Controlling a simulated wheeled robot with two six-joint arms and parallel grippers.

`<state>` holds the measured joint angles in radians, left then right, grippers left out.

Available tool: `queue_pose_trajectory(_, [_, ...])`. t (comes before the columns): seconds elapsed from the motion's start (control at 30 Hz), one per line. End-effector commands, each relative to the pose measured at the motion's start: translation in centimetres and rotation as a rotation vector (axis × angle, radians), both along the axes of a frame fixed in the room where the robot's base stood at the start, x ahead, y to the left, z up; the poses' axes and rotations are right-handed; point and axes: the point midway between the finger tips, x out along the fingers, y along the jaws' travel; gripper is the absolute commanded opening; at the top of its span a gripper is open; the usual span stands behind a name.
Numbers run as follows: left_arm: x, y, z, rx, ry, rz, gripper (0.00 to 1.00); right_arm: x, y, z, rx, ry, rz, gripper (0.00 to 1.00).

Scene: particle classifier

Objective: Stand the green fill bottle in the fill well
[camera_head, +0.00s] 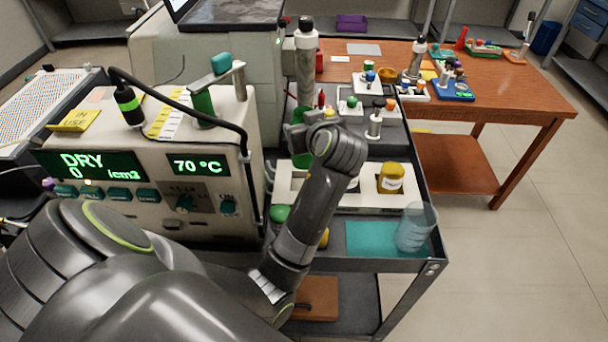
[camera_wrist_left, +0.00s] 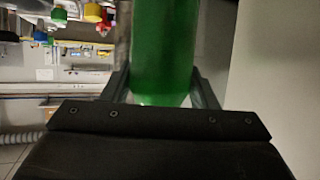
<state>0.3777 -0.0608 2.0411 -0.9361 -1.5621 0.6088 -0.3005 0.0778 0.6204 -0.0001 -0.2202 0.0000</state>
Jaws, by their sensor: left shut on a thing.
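The green fill bottle (camera_head: 298,130) is held above the cart, partly hidden by my left arm in the head view. In the left wrist view the green bottle (camera_wrist_left: 163,45) stands between the two fingers of my left gripper (camera_wrist_left: 162,88), which is shut on it. The white tray (camera_head: 372,203) under my forearm has openings, one of them dark and square at its left end. I cannot tell which opening is the fill well. My right gripper is not in view.
A clear beaker (camera_head: 415,228) stands on a teal mat (camera_head: 365,239). The instrument (camera_head: 150,185) reading DRY is close on the left. A grey column (camera_head: 306,70) and small bottles stand behind my gripper.

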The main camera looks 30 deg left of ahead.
Motion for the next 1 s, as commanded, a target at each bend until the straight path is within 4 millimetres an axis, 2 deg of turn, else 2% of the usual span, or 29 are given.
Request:
queue_pose_trajectory(0.1, [-0.1, 0.0, -2.6, -0.001, 0.009, 0.001, 0.21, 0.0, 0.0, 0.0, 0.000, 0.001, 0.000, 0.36])
queue_pose_trajectory(0.2, [-0.1, 0.0, -4.2, -0.002, 0.006, -0.001, 0.21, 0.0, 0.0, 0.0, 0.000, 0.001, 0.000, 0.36])
queue_pose_trajectory(0.43, [-0.1, 0.0, -6.0, -0.002, 0.005, -0.001, 0.21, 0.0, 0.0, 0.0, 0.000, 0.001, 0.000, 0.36])
queue_pose_trajectory(0.6, [-0.1, 0.0, -8.4, -0.001, 0.005, -0.002, 0.21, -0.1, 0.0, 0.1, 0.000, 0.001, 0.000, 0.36])
queue_pose_trajectory(0.97, [-0.1, -0.1, -9.1, -0.001, 0.000, -0.003, 0.21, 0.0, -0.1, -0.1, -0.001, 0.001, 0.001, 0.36])
queue_pose_trajectory(1.0, [-0.1, -0.1, -9.2, -0.003, 0.003, -0.004, 0.55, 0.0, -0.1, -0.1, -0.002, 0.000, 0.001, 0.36])
